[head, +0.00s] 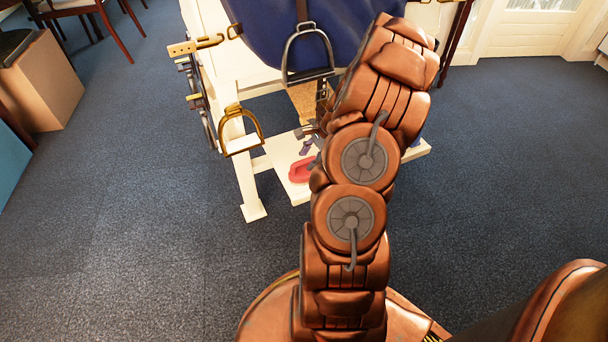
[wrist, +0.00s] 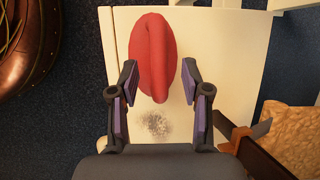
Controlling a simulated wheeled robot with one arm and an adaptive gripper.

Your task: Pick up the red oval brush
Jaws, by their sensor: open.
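The red oval brush (head: 301,170) lies on the cream lower shelf (head: 283,149) of the saddle stand. In the wrist view the brush (wrist: 153,45) lies lengthwise, its near end reaching between my fingertips. My gripper (wrist: 159,72) is open and empty, with one finger on each side of that near end and gaps on both sides. I cannot tell its exact height above the shelf. In the head view my gripper (head: 312,138) shows small beside the brush, partly hidden by my arm.
A brass stirrup (head: 241,131) hangs at the left of the stand, and a steel stirrup (head: 307,54) hangs from the blue-covered saddle above. In the wrist view a rough tan block (wrist: 295,135) and a brown strap-like piece (wrist: 255,155) are close on the right. Carpet is clear to the left.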

